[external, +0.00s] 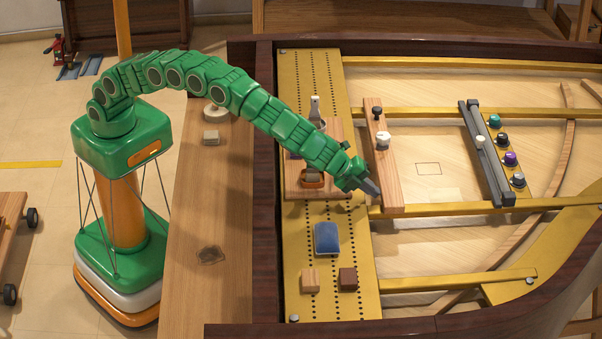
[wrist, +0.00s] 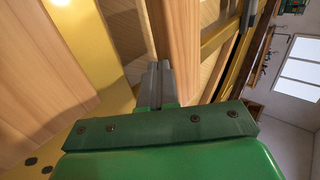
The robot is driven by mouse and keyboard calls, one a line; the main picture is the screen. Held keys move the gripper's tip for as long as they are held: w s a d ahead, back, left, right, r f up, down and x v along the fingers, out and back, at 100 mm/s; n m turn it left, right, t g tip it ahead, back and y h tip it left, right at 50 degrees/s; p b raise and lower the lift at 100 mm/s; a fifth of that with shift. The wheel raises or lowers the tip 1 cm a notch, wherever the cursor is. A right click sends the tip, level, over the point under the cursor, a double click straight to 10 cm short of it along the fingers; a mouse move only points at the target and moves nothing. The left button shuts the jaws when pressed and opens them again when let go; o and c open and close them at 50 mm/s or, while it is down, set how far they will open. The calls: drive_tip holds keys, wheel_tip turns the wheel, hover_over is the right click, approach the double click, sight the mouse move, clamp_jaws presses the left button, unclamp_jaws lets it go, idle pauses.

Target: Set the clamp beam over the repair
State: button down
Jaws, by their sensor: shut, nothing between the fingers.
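A wooden bar with a black knob and a white knob (external: 385,180) lies across the gold rails; it may be the clamp beam, but I cannot tell for sure. My gripper (external: 372,188) is shut and empty close to its lower left side. In the wrist view my shut fingertips (wrist: 160,72) point along a wooden piece (wrist: 182,40), apparently the same bar; whether they touch is unclear. A thin dark rectangle (external: 428,168) is outlined on the pale soundboard right of the bar and may mark the repair. No beam covers it.
A dark grey double bar (external: 487,160) with a white knob stands right of the outline, beside several round knobs. A wooden board (external: 305,190) lies under my arm. A blue block (external: 326,238) and two small cubes sit below it. The dark case rim (external: 264,200) borders the left.

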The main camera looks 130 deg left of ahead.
sight(395, 189)
drive_tip(key=shift+w+a+r, duration=0.1)
drive_tip(key=shift+w+a, duration=1)
drive_tip(key=shift+a, duration=0.2)
drive_tip(key=shift+w+a, duration=1.1)
drive_tip(key=shift+d, duration=0.1)
drive_tip(key=shift+v, duration=1.9)
drive_tip(key=shift+s+d+r, duration=0.2)
drive_tip(key=shift+s+r, duration=0.05)
drive_tip(key=shift+r, duration=0.05)
drive_tip(key=shift+v, duration=2.55)
